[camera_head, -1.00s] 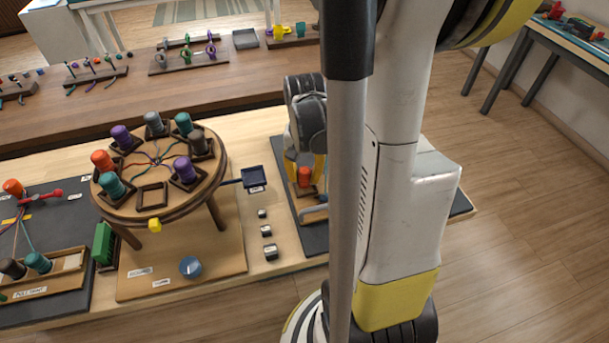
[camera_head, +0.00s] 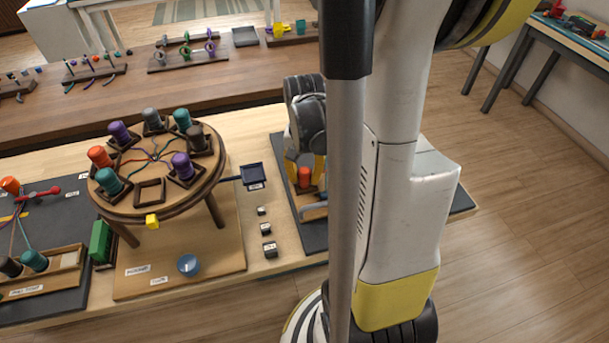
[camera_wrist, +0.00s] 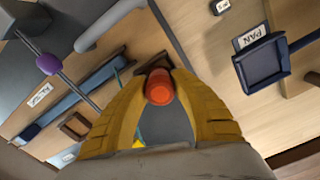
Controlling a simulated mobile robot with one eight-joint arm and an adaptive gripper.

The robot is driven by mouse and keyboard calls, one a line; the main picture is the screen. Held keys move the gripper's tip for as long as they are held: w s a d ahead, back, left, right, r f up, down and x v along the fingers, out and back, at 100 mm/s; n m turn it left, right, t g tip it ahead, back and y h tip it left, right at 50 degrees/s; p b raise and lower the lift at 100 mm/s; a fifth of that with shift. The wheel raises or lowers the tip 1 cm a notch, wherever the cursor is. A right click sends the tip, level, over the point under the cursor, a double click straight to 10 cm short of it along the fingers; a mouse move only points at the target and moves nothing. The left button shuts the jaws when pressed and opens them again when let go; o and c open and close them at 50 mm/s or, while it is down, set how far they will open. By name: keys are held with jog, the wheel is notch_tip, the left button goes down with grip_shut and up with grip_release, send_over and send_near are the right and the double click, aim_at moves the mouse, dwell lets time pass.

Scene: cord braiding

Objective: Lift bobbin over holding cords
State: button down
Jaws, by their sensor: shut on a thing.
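My gripper (camera_wrist: 160,95) has its yellow fingers shut on an orange bobbin (camera_wrist: 158,87). In the head view, this orange bobbin (camera_head: 305,176) shows at the fingertips over the dark mat, right of the round braiding stand (camera_head: 150,208). A brown wooden holder (camera_wrist: 145,64) lies close beside the bobbin in the wrist view; whether they touch is unclear. Coloured cords (camera_head: 156,156) run to the stand's centre from purple, grey, teal, dark and orange bobbins in square holders. One front holder (camera_head: 149,191) is empty. My arm hides part of the right-hand fixture.
A dark square pan (camera_head: 253,176) projects right of the stand, with small labelled blocks (camera_head: 268,229) in front. In the wrist view, a rod carries a purple bead (camera_wrist: 49,64) near a blue bar. A blue knob (camera_head: 188,265) stands on the stand's base board.

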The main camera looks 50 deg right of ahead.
jog(key=shift+f, duration=0.1)
jog(key=c, duration=1.1)
grip_release()
jog(key=shift+o, duration=0.2)
notch_tip(320, 180, up, 12)
jog(key=shift+r, duration=0.1)
jog(key=a+r+n+t, duration=0.1)
jog(key=a+n+t, duration=0.2)
jog(key=a, duration=0.8)
jog(key=a+r+n+t, duration=0.2)
jog(key=a+n+t, duration=0.2)
jog(key=a+n, duration=0.3)
jog(key=a, duration=0.3)
jog(key=shift+w+a+r+n, duration=0.25)
jog(key=shift+w+a+n, duration=0.1)
jog(key=shift+n, duration=0.05)
